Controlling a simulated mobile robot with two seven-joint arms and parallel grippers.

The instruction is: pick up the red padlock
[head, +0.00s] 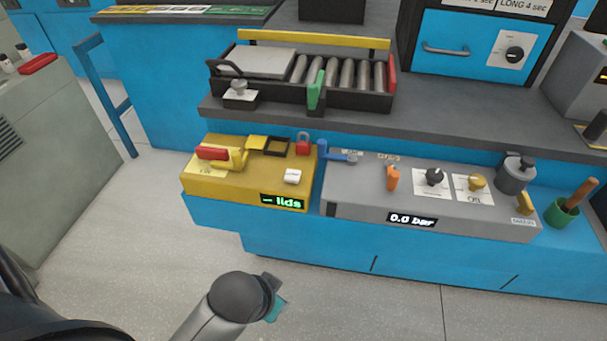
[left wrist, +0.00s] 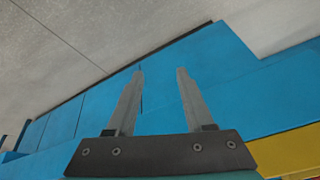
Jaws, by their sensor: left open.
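The red padlock (head: 303,147) stands at the back right corner of the yellow box (head: 235,187), beside a black-framed square recess. My left arm reaches in at the bottom of the head view, and its gripper end (head: 275,306) is over the floor, in front of and well below the padlock. The fingers are mostly hidden by the wrist there. In the left wrist view my left gripper (left wrist: 159,75) is open and empty, with the blue bench front beyond it. The padlock is not visible in that view. My right gripper is not in view.
A blue lever (head: 336,153) is just right of the padlock. A grey panel (head: 430,200) with knobs adjoins. The roller conveyor (head: 325,76) stands behind. Floor in front is clear.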

